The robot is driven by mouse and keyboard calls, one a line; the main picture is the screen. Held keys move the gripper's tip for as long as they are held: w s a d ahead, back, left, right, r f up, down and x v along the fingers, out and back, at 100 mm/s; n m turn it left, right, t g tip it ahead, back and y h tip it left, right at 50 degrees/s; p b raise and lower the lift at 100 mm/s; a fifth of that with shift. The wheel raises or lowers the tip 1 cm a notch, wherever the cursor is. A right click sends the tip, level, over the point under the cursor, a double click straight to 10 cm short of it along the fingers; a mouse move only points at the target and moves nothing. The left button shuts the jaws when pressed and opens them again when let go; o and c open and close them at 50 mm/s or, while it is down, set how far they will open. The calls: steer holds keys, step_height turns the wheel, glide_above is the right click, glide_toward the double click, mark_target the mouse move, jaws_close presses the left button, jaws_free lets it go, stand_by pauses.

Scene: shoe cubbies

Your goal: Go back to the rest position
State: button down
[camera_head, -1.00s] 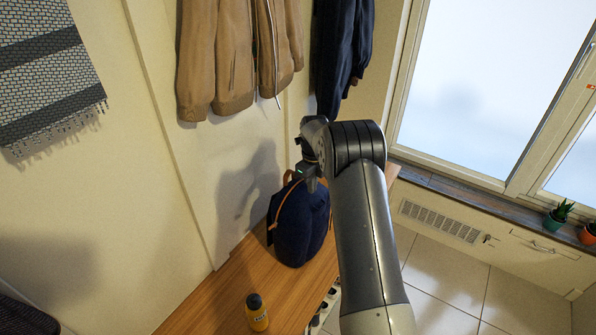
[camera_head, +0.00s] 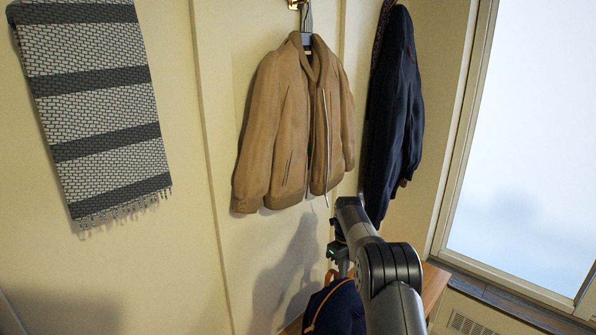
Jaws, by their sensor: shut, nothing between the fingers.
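My arm rises from the bottom right of the head view. My gripper (camera_head: 341,262) hangs at its far end, small and dark and partly hidden by my own arm. It is shut and empty. It is just above a dark blue backpack (camera_head: 338,312) with an orange-brown strap, and I cannot tell whether they touch.
A tan jacket (camera_head: 290,130) and a dark blue jacket (camera_head: 395,125) hang on the wall behind my arm. A patterned grey scarf (camera_head: 95,100) hangs at the left. A window (camera_head: 530,150) is at the right. A wooden bench top (camera_head: 434,285) shows at the lower right.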

steer(key=shift+s+d+f, duration=0.5)
steer(key=shift+s+d, duration=0.05)
steer(key=shift+s, duration=0.1)
steer(key=p, duration=0.1)
glide_above(357, 308)
steer(key=f, duration=0.3)
steer(key=shift+s+f, duration=0.25)
step_height(357, 308, down, 3)
steer(key=shift+r, duration=0.2)
steer(key=shift+w+f, duration=0.2)
steer(key=shift+w, duration=0.05)
steer(key=shift+b, duration=0.3)
steer(key=shift+r, duration=0.15)
